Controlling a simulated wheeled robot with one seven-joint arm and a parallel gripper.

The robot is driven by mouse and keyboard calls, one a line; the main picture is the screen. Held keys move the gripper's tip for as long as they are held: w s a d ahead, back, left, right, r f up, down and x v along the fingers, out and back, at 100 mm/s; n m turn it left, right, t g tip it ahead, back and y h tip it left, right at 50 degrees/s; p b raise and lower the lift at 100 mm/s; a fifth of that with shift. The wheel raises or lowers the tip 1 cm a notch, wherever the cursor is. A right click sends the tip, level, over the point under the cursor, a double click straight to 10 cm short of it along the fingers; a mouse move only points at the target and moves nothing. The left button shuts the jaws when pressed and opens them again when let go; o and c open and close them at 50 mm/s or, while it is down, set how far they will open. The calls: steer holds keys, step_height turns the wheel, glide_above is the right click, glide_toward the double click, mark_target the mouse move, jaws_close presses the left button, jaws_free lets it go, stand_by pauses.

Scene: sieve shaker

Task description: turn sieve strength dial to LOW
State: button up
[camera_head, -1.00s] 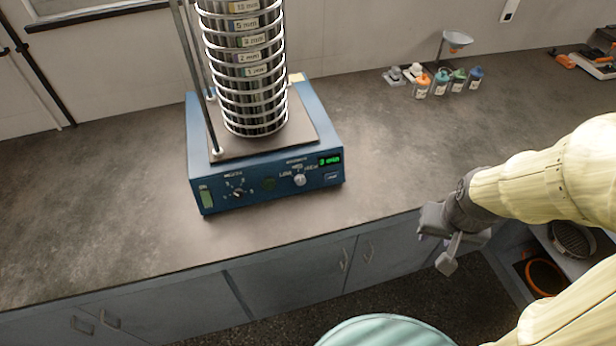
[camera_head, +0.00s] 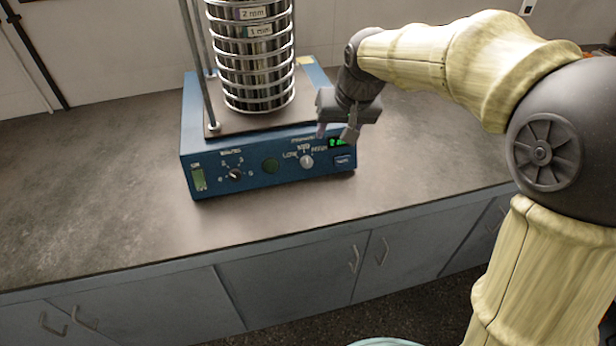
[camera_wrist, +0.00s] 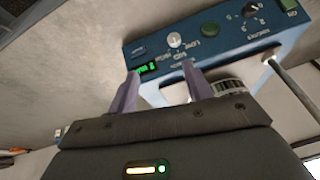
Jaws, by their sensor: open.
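The strength dial (camera_head: 307,161) is a small pale knob on the front panel of the blue sieve shaker (camera_head: 222,189), with LOW to its left, a label above it and HIGH to its right. The knob's pointer is too small to read. In the wrist view, where the panel appears upside down, the dial (camera_wrist: 174,40) is just beyond the fingertips. My gripper (camera_head: 336,132) is open and empty, in front of the panel's upper right by the green display. Its two fingers also show in the wrist view (camera_wrist: 160,70), apart from the dial.
A second, black-pointer dial (camera_head: 235,174) and a green round button (camera_head: 269,166) sit left of the strength dial. A sieve stack (camera_head: 255,70) and metal rods rise above the shaker. The counter (camera_head: 90,200) is clear left and in front.

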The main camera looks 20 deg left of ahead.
mark_target(308, 161)
steer(key=a, duration=0.3)
steer(key=shift+r+y, duration=0.2)
steer(key=shift+y, duration=0.1)
steer(key=b+x, duration=0.2)
steer(key=x, duration=1.5)
steer(key=shift+w+d+f, duration=0.1)
steer(key=shift+f, duration=0.15)
steer(key=shift+c, duration=0.2)
steer(key=c, duration=0.9)
